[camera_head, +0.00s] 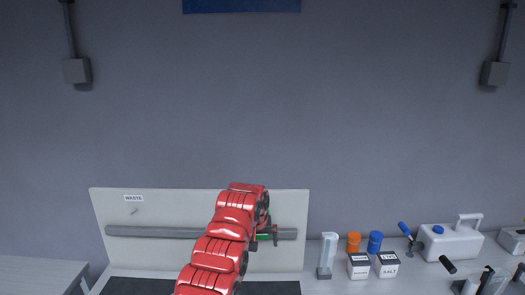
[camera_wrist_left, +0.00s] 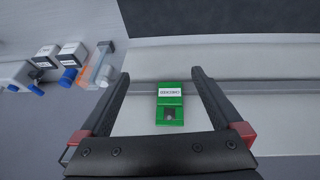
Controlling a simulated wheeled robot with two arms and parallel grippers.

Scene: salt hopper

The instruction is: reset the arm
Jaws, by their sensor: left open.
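My left arm is red and rises from the bottom middle in the head view. Its gripper (camera_head: 272,236) is in front of the white back panel (camera_head: 155,213) and partly hidden by the arm. A green block with a white label (camera_wrist_left: 170,113) shows in the gap between the fingers, against the panel. Only a sliver of green shows in the head view. My right gripper is in neither view.
A grey rail (camera_head: 150,232) crosses the panel under a "WASTE" label (camera_head: 133,198).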

